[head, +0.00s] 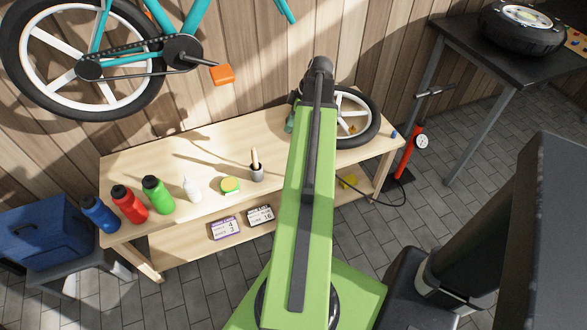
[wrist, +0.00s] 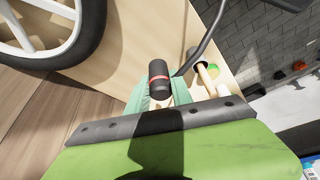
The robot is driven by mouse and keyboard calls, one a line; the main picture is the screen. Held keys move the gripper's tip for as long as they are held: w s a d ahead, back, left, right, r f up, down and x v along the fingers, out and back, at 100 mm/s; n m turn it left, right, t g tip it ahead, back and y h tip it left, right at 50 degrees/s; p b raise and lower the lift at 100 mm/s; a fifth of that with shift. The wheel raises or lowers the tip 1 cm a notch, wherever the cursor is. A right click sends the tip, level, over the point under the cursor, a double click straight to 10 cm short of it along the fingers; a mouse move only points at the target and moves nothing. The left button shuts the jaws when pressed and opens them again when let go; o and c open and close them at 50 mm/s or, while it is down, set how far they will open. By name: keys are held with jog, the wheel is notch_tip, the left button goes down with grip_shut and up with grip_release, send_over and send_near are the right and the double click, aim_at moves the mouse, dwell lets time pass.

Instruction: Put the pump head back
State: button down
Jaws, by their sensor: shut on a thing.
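The pump head (wrist: 158,78) is a small dark cylinder with a red ring, seen in the wrist view. My gripper (wrist: 160,94) has its teal fingers on either side of it and is shut on it. A dark hose (wrist: 203,45) curves away to the upper right beside it. In the head view the red floor pump (head: 407,155) stands on the floor right of the bench, with a round gauge and a black handle. Its black hose (head: 384,200) runs left toward my arm. My arm hides the pump head there; only a bit of my gripper (head: 290,117) shows.
A spoked wheel (head: 371,132) lies at the right of the wooden workbench (head: 150,165), close to my gripper. A dark table (head: 470,45) stands at the upper right.

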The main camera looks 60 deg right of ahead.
jog(key=s+a+f+b, duration=0.2)
jog(key=s+f+b, duration=0.25)
jog(key=s, duration=0.95)
jog(key=w+f+b, duration=0.2)
jog(key=w, duration=0.1)
jog(key=w+f+b, duration=0.2)
jog(key=w+f, duration=0.1)
jog(key=w, duration=0.1)
jog(key=w+f+b, duration=0.2)
jog(key=w+f, duration=0.1)
jog(key=w, duration=0.1)
jog(key=shift+w+d+b, duration=0.15)
jog(key=shift+w+b, duration=0.1)
jog(key=shift+b, duration=0.15)
notch_tip(320, 180, down, 4)
jog(key=b, duration=0.4)
jog(key=shift+f, duration=0.1)
jog(key=shift+r, duration=0.25)
jog(key=shift+f, duration=0.25)
jog(key=c, duration=1.1)
grip_release()
jog(key=shift+r, duration=0.1)
jog(key=shift+c, duration=0.2)
